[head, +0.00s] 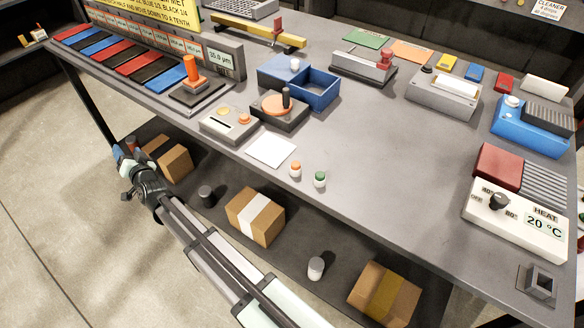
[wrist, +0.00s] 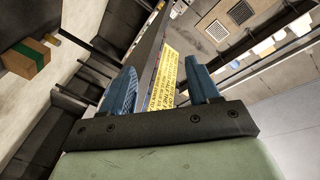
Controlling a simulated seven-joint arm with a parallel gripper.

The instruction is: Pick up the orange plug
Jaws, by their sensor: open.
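A small white cylinder with an orange top (head: 295,169), which looks like the orange plug, stands upright near the bench's front edge. A similar one with a green top (head: 320,179) stands just to its right. My gripper (head: 122,158) is off the bench's front edge at the left, well away from the orange-topped piece. In the wrist view my gripper's blue fingers (wrist: 160,88) are apart with nothing held between them. The orange-topped piece does not show clearly in the wrist view.
The grey bench (head: 390,160) has bare room right of the plugs. A white square (head: 271,150) lies behind them. Cardboard boxes (head: 256,216) sit on the shelf below.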

